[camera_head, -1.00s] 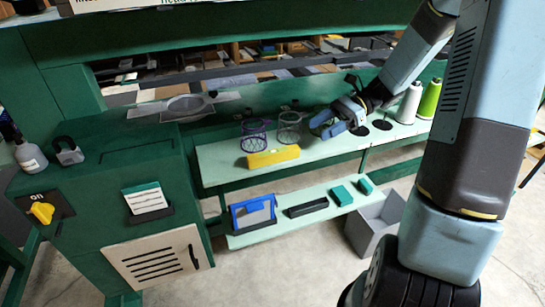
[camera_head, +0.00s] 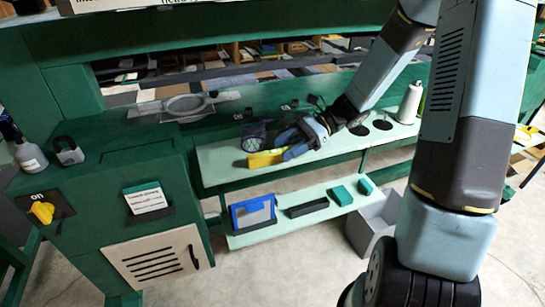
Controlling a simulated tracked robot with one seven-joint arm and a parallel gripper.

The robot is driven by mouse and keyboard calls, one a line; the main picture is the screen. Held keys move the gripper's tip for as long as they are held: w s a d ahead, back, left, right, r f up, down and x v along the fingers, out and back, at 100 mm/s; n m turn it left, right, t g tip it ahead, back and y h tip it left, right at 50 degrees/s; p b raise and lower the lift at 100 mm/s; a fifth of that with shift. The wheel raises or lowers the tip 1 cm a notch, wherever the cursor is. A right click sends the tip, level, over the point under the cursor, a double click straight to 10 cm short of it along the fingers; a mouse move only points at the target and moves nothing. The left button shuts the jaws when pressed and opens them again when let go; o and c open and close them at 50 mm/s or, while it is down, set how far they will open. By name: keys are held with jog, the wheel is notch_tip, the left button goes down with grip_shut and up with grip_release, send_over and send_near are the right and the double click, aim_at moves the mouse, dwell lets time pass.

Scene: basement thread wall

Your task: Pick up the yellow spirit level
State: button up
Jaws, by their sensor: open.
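The yellow spirit level (camera_head: 264,159) lies on the upper pale green shelf, towards its left half. Its right end is hidden behind my gripper.
The lower shelf holds a blue-framed item (camera_head: 253,213), a black tray (camera_head: 308,208) and teal boxes (camera_head: 342,195). A grey bin (camera_head: 375,222) stands below.

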jog(key=shift+a, duration=0.1)
grip_shut()
dwell(0.5)
